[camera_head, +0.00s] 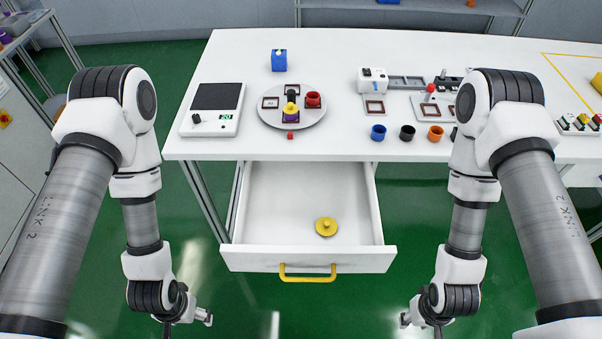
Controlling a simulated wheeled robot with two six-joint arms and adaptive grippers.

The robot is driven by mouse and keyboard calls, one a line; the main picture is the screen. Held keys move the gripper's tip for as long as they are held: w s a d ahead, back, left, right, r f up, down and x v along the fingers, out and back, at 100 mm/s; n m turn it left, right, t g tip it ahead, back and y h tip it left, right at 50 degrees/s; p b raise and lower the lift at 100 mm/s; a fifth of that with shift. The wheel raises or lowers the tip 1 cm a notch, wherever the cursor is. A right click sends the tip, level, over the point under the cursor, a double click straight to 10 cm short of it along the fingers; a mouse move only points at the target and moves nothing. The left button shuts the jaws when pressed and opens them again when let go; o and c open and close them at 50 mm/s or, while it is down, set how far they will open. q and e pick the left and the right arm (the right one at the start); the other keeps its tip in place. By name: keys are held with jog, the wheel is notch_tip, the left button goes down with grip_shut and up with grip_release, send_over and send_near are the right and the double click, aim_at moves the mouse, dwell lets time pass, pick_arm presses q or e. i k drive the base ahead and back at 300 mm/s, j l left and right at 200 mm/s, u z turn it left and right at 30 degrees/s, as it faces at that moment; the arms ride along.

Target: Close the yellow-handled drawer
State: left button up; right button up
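The white drawer (280,210) under the table stands pulled out toward me. Its yellow handle (307,278) is on the middle of the front panel. A yellow round knobbed disc (326,227) lies inside, toward the front right. My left gripper is at the bottom edge, left of the drawer front and apart from it; its fingers are cut off by the frame. My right gripper (438,334) is at the bottom edge, right of the drawer front and apart from the handle; only its upper part shows and its fingertips are out of frame.
The white table (345,45) bears a scale (213,108), a round plate (291,120) with small parts, a blue block (278,60) and several small cups at the right. Green floor (240,315) is open around the drawer front.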

aim_at(281, 203)
jog(key=k+j, duration=0.3)
jog(key=j, duration=0.15)
jog(key=k+j, duration=0.3)
jog(key=j+z, duration=0.05)
jog(key=j, duration=0.1)
